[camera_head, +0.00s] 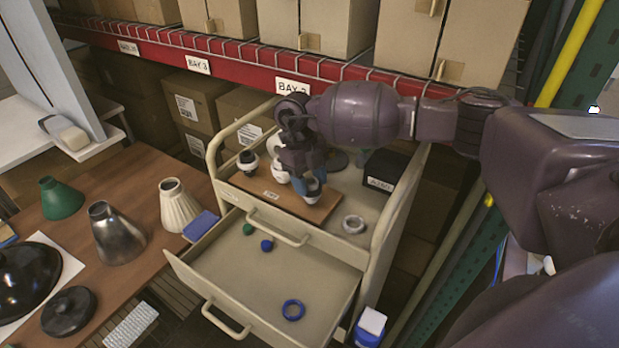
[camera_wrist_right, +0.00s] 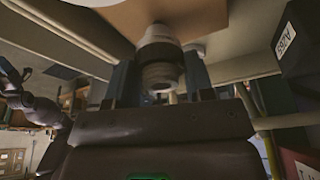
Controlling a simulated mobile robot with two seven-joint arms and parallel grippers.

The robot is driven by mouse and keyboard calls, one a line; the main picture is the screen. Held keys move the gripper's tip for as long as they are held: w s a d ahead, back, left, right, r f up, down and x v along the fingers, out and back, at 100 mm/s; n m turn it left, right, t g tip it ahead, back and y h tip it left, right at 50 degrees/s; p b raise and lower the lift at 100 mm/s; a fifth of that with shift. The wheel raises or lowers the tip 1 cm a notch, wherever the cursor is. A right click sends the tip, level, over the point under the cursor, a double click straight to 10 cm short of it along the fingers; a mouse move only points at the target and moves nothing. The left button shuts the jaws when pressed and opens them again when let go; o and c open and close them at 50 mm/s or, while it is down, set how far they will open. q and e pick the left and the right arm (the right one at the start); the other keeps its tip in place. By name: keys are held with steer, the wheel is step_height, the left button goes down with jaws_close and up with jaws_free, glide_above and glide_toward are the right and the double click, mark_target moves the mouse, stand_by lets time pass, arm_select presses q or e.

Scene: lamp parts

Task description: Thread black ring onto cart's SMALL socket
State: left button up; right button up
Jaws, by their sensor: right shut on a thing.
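My right gripper (camera_head: 312,190) points down over the wooden board (camera_head: 240,180) on the cart top, its blue fingers at the board's front right. In the right wrist view its fingers (camera_wrist_right: 158,85) close on a dark band, which looks like the black ring (camera_wrist_right: 158,52). The band surrounds a socket with a white collar (camera_wrist_right: 157,32) and a grey threaded end (camera_wrist_right: 160,75). How firmly it is seated cannot be told. Another socket, white with a black top (camera_head: 247,161), stands at the board's left. A white socket (camera_head: 279,172) is partly hidden behind the gripper.
A pale ring (camera_head: 353,224) lies on the cart top to the right, near a black box (camera_head: 388,176). The open drawer (camera_head: 240,285) holds a blue ring (camera_head: 293,310) and small green and blue pieces. Lampshades stand on the wooden table (camera_head: 145,170) at left.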

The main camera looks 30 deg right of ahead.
steer(key=shift+m, duration=0.6)
steer(key=o, duration=1.1)
arm_select(q)
steer(key=shift+s+r, duration=0.1)
steer(key=shift+s, duration=0.05)
arm_select(e)
steer(key=v, duration=0.3)
steer(key=shift+d+f, duration=0.1)
arm_select(q)
steer(key=shift+f+b, duration=0.8)
steer(key=shift+f, duration=0.15)
arm_select(e)
steer(key=shift+d+v, duration=0.15)
steer(key=shift+v, duration=1.85)
steer(key=shift+d+v, duration=0.1)
steer(key=shift+v, duration=1.9)
steer(key=shift+a, duration=0.1)
